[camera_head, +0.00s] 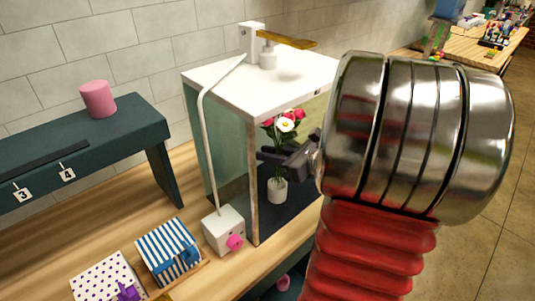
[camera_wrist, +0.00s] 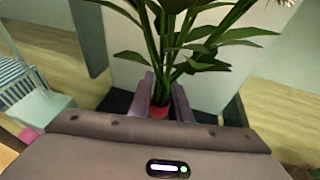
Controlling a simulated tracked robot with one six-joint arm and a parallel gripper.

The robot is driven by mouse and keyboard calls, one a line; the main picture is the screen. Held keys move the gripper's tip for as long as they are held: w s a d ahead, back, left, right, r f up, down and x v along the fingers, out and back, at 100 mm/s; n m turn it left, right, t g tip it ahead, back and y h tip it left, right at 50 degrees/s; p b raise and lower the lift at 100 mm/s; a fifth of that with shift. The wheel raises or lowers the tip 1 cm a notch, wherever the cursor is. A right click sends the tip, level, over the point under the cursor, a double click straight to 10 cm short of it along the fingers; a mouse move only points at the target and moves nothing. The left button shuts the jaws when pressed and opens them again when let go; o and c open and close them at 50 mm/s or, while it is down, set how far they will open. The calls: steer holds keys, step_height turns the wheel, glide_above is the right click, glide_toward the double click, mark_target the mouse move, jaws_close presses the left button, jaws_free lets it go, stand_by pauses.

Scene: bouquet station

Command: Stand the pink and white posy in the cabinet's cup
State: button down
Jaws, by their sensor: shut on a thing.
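The posy (camera_head: 285,124) has pink-red and white flowers on green stems and stands roughly upright inside the glass-sided cabinet (camera_head: 260,76). My gripper (camera_head: 275,158) reaches in through the cabinet's right side and is shut on the stems. In the wrist view the posy's stems and leaves (camera_wrist: 168,45) rise from a red band (camera_wrist: 159,112) between the fingers (camera_wrist: 163,100). The small white cup (camera_head: 277,190) stands on the cabinet's dark floor, directly below the posy in the head view. Whether the stem ends are inside the cup or just above it I cannot tell.
A white box with a pink knob (camera_head: 223,231) stands at the cabinet's front left corner. Striped (camera_head: 168,248) and dotted (camera_head: 103,279) boxes are on the wooden table. A dark green shelf (camera_head: 120,121) bears a pink cylinder (camera_head: 98,99). A tap-like fitting (camera_head: 284,40) tops the cabinet.

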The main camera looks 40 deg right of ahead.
steer(key=shift+f, duration=2.55)
stand_by(1.8)
steer(key=c, duration=1.6)
jaws_free()
steer(key=shift+o, duration=0.4)
steer(key=o, duration=0.5)
steer(key=shift+v, duration=4.5)
